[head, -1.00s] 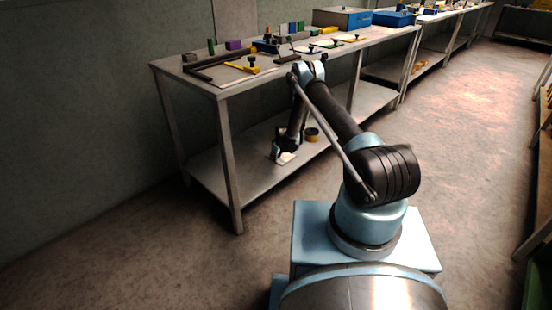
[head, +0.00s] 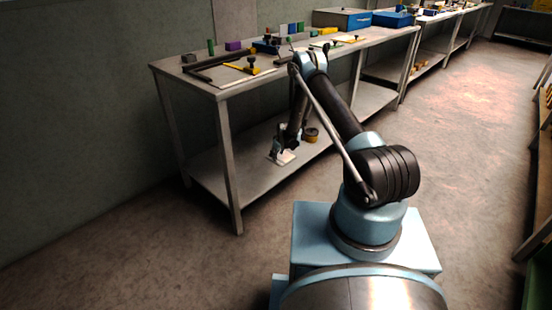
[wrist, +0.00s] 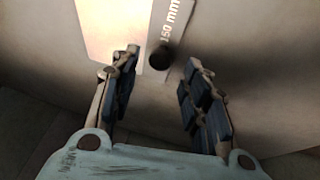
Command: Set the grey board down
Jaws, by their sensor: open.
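My gripper (head: 279,150) is low over the lower shelf of the near bench. In the wrist view my gripper (wrist: 163,62) is open, its two dark-padded fingers well apart. Just ahead of the gap between the fingertips is a dark round knob (wrist: 160,57). It is at the lower end of a grey strip (wrist: 163,22) marked "150 mm", which looks like the grey board. A bright pale panel (wrist: 115,28) lies left of the strip. In the head view a small pale plate (head: 287,157) shows at the gripper; whether it is the same piece is unclear.
The lower shelf (head: 215,185) is mostly bare. A round yellow-brown thing (head: 311,136) stands right of my gripper. The bench top above holds a dark frame, a yellow piece (head: 247,69), coloured blocks and blue boxes (head: 392,19). A bench leg (head: 229,165) stands left.

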